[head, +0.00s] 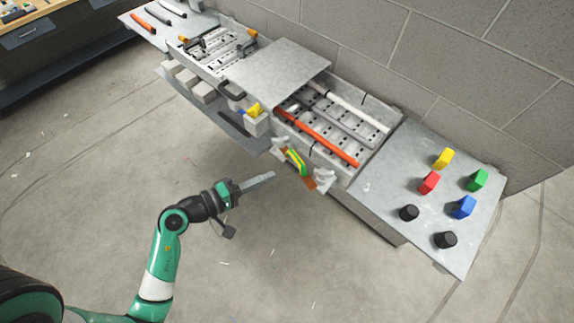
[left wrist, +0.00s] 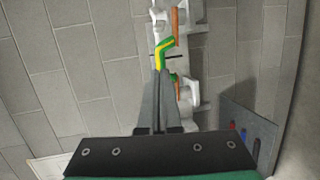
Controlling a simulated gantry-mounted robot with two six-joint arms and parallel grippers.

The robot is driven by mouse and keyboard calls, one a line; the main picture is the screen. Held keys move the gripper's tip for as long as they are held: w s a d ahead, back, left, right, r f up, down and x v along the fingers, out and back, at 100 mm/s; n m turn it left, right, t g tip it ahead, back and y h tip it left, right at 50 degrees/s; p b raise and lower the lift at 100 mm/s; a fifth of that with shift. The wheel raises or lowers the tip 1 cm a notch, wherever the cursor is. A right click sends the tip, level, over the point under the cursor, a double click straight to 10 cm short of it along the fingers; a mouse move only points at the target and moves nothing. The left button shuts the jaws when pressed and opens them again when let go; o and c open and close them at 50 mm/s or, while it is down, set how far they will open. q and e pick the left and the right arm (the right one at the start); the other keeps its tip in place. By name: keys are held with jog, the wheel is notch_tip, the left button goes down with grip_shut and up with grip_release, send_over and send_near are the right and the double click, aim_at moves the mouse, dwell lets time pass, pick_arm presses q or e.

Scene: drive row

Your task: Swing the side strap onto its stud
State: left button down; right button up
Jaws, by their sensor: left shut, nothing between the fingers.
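A green-and-yellow strap (head: 295,160) sits at a slant on the front side of the open bay, between white brackets, with an orange strip (head: 310,184) beside its lower end. My left gripper (head: 271,175) is shut and empty in front of the bay, a little left of the strap. In the left wrist view the shut fingertips (left wrist: 160,74) line up with the lower end of the strap (left wrist: 162,52); whether they touch it I cannot tell. I cannot make out the stud clearly. My right gripper is not in view.
White brackets (head: 325,178) jut out from the bay's front. The open bay (head: 335,130) holds an orange bar and paler bars, beside a grey lid (head: 275,66). Coloured blocks and black knobs stand on the right-hand panel (head: 405,235). The floor in front is clear.

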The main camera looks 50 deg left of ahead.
aim_at(299, 165)
pick_arm(q)
jog(key=x, duration=0.7)
jog(key=shift+p, duration=0.35)
jog(key=shift+w, duration=0.15)
jog(key=w, duration=0.1)
jog(key=w+d, duration=0.1)
jog(key=shift+w+p, duration=0.25)
jog(key=shift+p, duration=0.05)
jog(key=shift+s, duration=0.1)
